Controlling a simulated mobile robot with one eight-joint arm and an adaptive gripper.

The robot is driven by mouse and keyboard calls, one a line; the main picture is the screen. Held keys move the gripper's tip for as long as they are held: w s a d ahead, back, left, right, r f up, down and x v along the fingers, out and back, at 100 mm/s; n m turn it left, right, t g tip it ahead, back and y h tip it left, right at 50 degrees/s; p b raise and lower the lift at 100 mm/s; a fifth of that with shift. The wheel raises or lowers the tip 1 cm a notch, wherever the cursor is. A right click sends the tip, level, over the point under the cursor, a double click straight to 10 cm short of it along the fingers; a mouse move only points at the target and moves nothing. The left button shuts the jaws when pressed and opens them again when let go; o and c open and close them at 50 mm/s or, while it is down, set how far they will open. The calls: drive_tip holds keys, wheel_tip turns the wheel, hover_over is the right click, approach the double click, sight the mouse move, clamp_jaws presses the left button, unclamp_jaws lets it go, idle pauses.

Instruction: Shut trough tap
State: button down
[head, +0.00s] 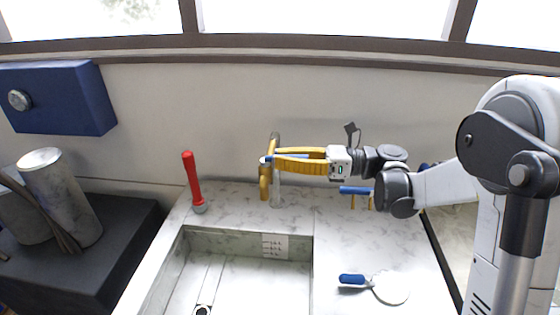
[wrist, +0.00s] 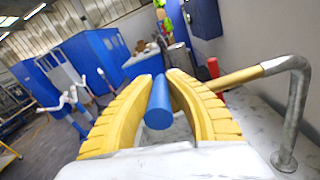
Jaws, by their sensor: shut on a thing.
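The tap stands at the back of the trough (head: 240,235), with a grey upright pipe (head: 276,190) and a brass part (head: 265,185). In the wrist view the bent grey pipe (wrist: 298,100) and brass tube (wrist: 235,78) are at the right. My gripper (head: 270,160) reaches in from the right, its yellow fingers lying level at the top of the tap. It is shut on the blue tap handle (head: 291,156). In the wrist view the handle (wrist: 159,105) lies lengthwise between the fingers of my gripper (wrist: 166,72). The fingers partly hide the tap's top.
A red upright handle (head: 192,180) stands left of the tap. Another blue bar (head: 355,190) on brass legs is below my wrist. A blue-handled white disc (head: 390,287) lies on the right counter. A blue box (head: 62,98) is on the left wall.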

drive_tip(key=c, duration=1.3)
unclamp_jaws()
drive_tip(key=shift+a, duration=0.15)
drive_tip(key=d, duration=0.4)
drive_tip(key=s+d, duration=0.1)
drive_tip(key=d, duration=0.7)
drive_tip(key=shift+s, duration=0.25)
